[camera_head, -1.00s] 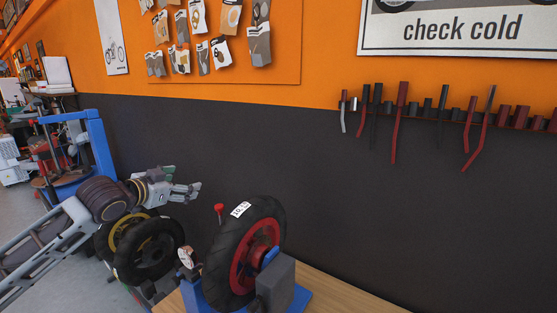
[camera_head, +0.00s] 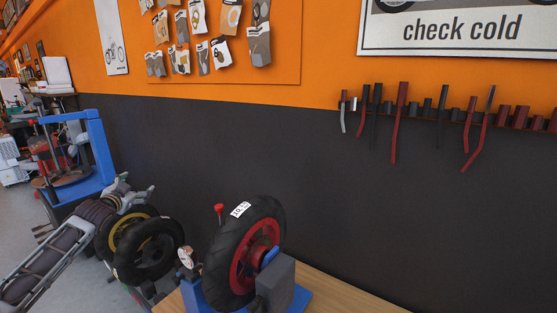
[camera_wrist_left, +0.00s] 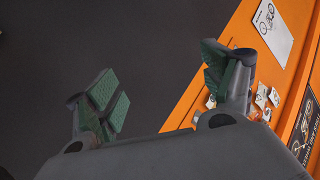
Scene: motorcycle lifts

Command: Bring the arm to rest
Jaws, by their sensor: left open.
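My left arm comes in from the left in the head view. Its gripper (camera_head: 140,192) is in the air above and behind the loose tyres, apart from them, and left of the wheel on the blue stand. In the left wrist view the two fingers of the left gripper (camera_wrist_left: 165,85) stand well apart, with green pads and nothing between them. Beyond them are the dark wall and the orange wall. My right gripper is not in view.
A tyre with a red rim (camera_head: 232,255) stands on a wooden bench (camera_head: 340,295). Loose tyres (camera_head: 150,258) are beside my left arm. A blue machine (camera_head: 97,150) stands at left. Hand tools (camera_head: 398,115) hang on the wall. Open air lies before the dark wall (camera_head: 300,170).

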